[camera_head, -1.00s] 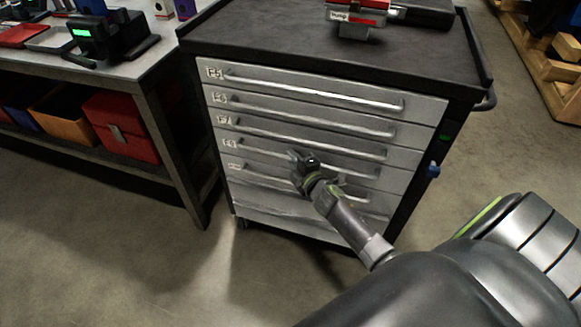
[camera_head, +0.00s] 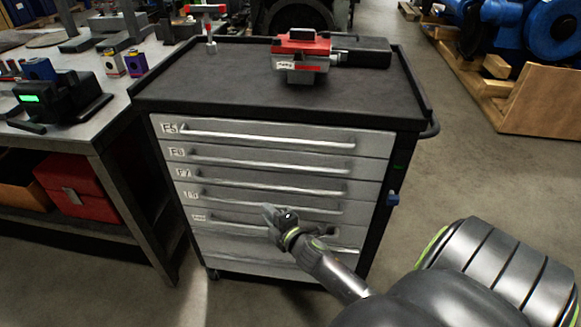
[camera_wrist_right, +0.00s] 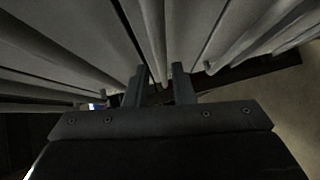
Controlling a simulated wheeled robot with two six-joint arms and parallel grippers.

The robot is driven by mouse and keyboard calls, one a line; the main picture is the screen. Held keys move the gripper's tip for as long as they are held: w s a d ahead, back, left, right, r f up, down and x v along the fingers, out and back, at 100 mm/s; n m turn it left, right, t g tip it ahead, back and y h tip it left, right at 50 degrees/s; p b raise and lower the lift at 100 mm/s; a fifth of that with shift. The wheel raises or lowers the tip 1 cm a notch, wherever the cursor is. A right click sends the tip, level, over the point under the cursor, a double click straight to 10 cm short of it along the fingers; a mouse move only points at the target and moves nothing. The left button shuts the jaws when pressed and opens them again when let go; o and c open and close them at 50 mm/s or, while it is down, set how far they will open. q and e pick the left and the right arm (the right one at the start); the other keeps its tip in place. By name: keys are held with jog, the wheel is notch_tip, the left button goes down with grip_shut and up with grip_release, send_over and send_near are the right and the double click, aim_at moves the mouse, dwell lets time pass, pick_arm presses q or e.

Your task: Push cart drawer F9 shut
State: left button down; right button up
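The grey cart (camera_head: 270,95) has a stack of drawers with labels at their left ends. The label of the fifth drawer (camera_head: 199,218), in F9's place, is too blurred to read. That drawer looks about flush with those above, but my arm covers part of its front, so a small gap cannot be ruled out. My right gripper (camera_head: 272,214) is at the cart front, near the fourth and fifth drawers; contact cannot be told. My left gripper is not in view.
A red and grey device (camera_head: 301,55) and a black case (camera_head: 360,51) lie on the cart top. A workbench (camera_head: 110,125) stands close on the left, with a red box (camera_head: 75,186) on its lower shelf. A wooden crate (camera_head: 545,100) stands at the back right. Floor is clear right of the cart.

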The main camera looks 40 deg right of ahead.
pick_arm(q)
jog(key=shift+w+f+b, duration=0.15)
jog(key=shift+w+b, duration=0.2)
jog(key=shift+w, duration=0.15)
pick_arm(e)
jog(key=s+r, duration=0.1)
jog(key=s, duration=1)
jog(key=shift+s+a+r, duration=0.25)
jog(key=shift+a+r, duration=0.05)
jog(key=shift+a, duration=0.15)
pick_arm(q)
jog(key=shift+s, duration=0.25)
pick_arm(e)
jog(key=shift+f, duration=0.1)
